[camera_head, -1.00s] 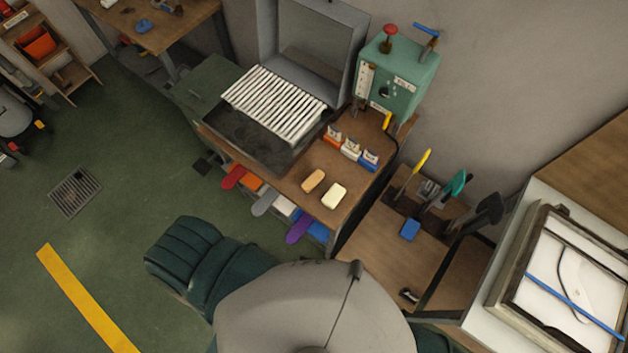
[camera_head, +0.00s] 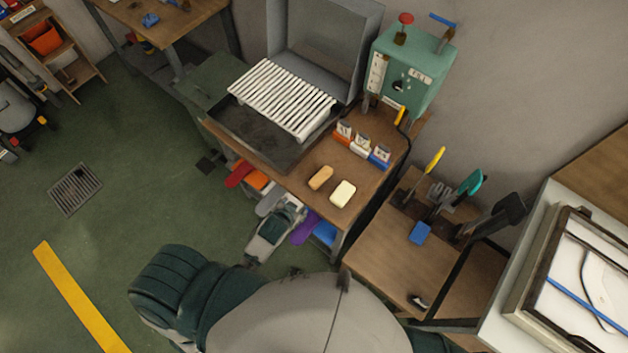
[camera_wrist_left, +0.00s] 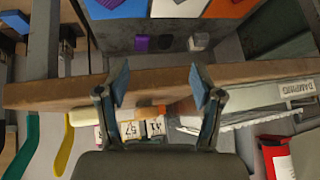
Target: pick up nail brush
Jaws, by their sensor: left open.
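A tan oblong block (camera_head: 320,178), which looks like the nail brush, lies on the wooden bench (camera_head: 281,180) near its front edge. No bristles can be made out. A cream block (camera_head: 342,193) lies just to its right. My left gripper (camera_head: 292,209) is low in front of the bench, beside the coloured sock shapes, apart from the tan block. In the left wrist view the gripper (camera_wrist_left: 159,86) is open and empty, with the bench edge (camera_wrist_left: 245,72) across its fingers. The cream block (camera_wrist_left: 86,116) shows past that edge. My right gripper is not in view.
A tray with white ribbed rollers (camera_head: 284,98) stands left of the blocks. Numbered coloured holders (camera_head: 361,146) stand behind them. Red (camera_head: 239,174) and purple (camera_head: 305,227) sock shapes jut out below the bench front. A green box (camera_head: 412,72) stands at the back.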

